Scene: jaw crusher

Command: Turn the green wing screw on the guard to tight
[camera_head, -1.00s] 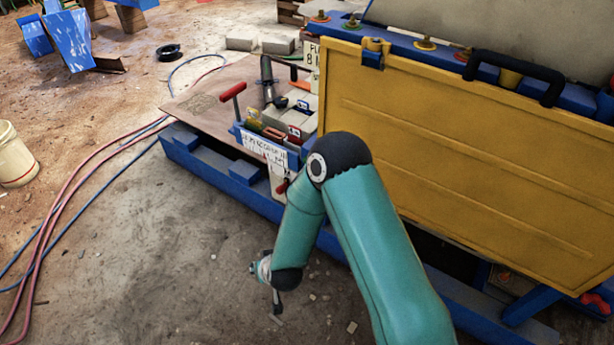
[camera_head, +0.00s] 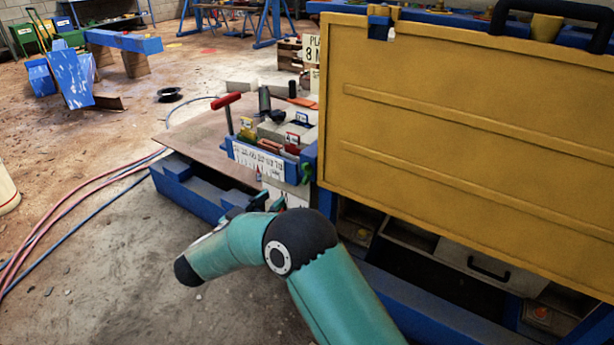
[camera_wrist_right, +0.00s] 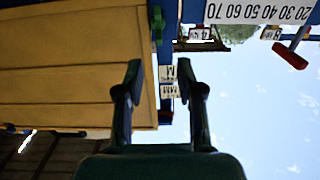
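The yellow guard (camera_head: 450,130) is a large ribbed panel on the right of the head view, and it fills the upper left of the right wrist view (camera_wrist_right: 70,60). A small green part that looks like the wing screw (camera_head: 306,173) sits beside the scale plate, near the guard's left edge. It also shows in the wrist view (camera_wrist_right: 157,24), beyond the fingers and slightly left of the gap. My right gripper (camera_wrist_right: 167,80) is open and empty, apart from the screw. In the head view the gripper (camera_head: 262,200) is dark, small and partly hidden by my arm. My left gripper is not in view.
The white scale plate (camera_head: 264,160) and a red-handled lever (camera_head: 227,108) stand left of the screw. A blue frame beam (camera_head: 195,190) runs low in front. Hoses (camera_head: 75,205) lie on the floor at left. The floor in front is mostly clear.

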